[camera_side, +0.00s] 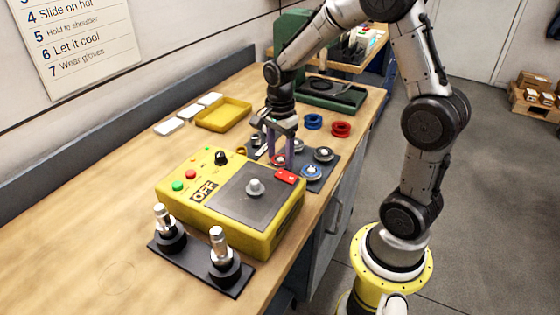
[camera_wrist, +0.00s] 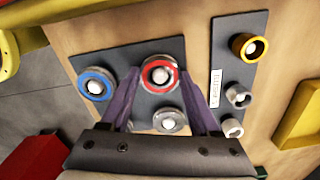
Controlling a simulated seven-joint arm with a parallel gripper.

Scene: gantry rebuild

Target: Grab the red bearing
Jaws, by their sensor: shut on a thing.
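The red bearing (camera_wrist: 159,75), a red ring with a pale centre, sits between the two fingertips in the wrist view. In the side view the red bearing (camera_side: 279,160) shows small at the finger ends. My gripper (camera_side: 278,158) points down over the dark mat with its purple fingers on either side of the bearing. In the wrist view my gripper (camera_wrist: 160,78) is shut on it. A blue bearing (camera_wrist: 96,84) lies to its left and a grey bearing (camera_wrist: 169,121) just below it. I cannot tell whether the red bearing is clear of the mat.
A yellow heater box (camera_side: 230,205) stands close in front, with a red block (camera_side: 286,176) on its edge. A red ring (camera_side: 341,129) and a blue ring (camera_side: 313,121) lie behind. A yellow tray (camera_side: 223,113) is at back left. A dark plate (camera_wrist: 238,75) holds small parts.

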